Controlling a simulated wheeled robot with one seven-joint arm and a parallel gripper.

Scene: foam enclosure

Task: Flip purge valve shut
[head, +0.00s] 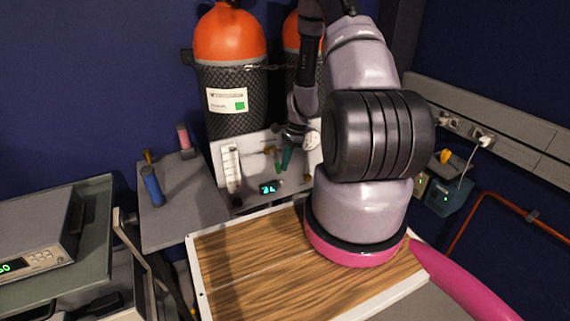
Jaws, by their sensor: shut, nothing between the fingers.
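A white gas panel (222,152) stands in front of the cylinders at the back centre. Small teal-green lever-like parts (286,158) show on or just in front of it; one of them may be the purge valve handle, but they are too small to tell its position. My gripper (291,138) points down at the panel's upper middle, right by these parts. Its fingers are shut and hold nothing. I cannot tell whether it touches a lever. My arm hides the panel's right side.
The panel carries a flow tube (231,168), a brass fitting (269,150), a round dial (312,139) and a lit display (269,188). An orange-topped cylinder (232,90) stands behind. A grey shelf (183,215) is at left. The wooden board (255,270) in front is clear.

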